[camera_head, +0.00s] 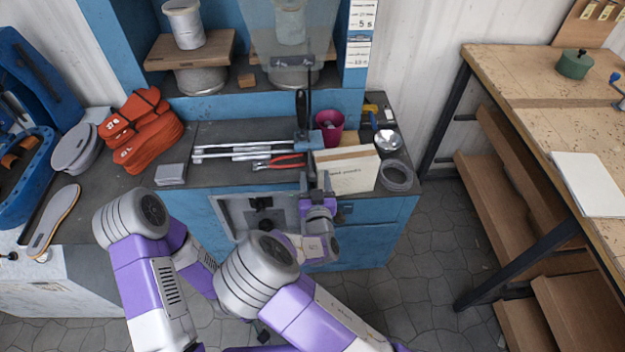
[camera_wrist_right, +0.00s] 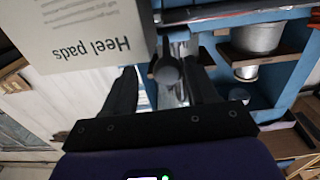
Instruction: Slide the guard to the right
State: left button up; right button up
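The guard (camera_head: 268,45) is a see-through panel hanging in front of the middle and right part of the blue press frame. My right gripper (camera_head: 316,178) is in front of the bench's front edge, below a black upright handle (camera_head: 302,105) and beside a cream box. In the right wrist view the gripper's two black fingers (camera_wrist_right: 163,75) are spread apart. A dark round knob (camera_wrist_right: 167,71) shows between them, with no clear contact; I cannot tell whether it belongs to the guard. My left arm is at the left; its gripper is hidden behind my right arm.
The cream heel-pads box (camera_head: 346,172) stands close to the right gripper; it also shows in the right wrist view (camera_wrist_right: 85,45). A wooden table (camera_head: 520,90) is at right.

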jog(key=shift+a, duration=0.15)
jog(key=shift+s, duration=0.1)
jog(key=shift+s, duration=0.3)
jog(key=s, duration=0.6)
jog(key=shift+s+p, duration=0.35)
jog(key=shift+s, duration=0.05)
